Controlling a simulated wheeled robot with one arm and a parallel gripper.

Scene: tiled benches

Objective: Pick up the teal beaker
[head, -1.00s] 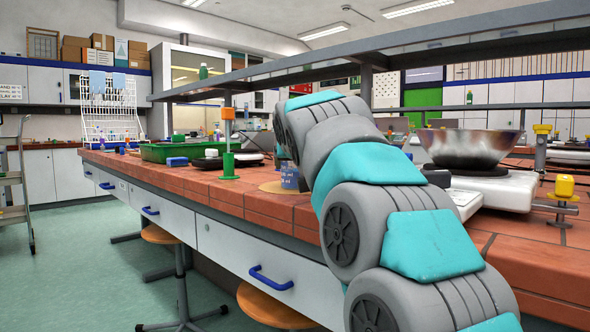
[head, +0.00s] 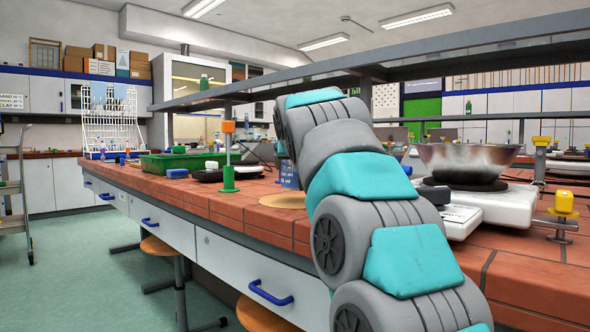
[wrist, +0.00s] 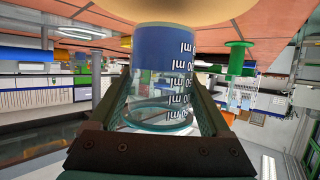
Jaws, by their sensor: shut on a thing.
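The teal beaker (wrist: 164,90) is clear glass with a teal-tinted rim, white "ml" marks and a blue band of content near its base. It appears upside down in the wrist view, between the two dark fingers of my gripper (wrist: 164,82), which are shut on its sides. In the head view the beaker (head: 289,176) shows partly, just left of my arm. A round tan mat (head: 284,201) lies on the bench, and the beaker is held above it with a small gap. My arm hides my gripper's fingers in the head view.
A green post with an orange block (head: 228,160) stands left of the beaker. Behind are a black plate (head: 240,171) and a green tray (head: 182,163). A metal bowl on a white balance (head: 468,160) is to the right. A shelf rail (head: 380,68) runs overhead.

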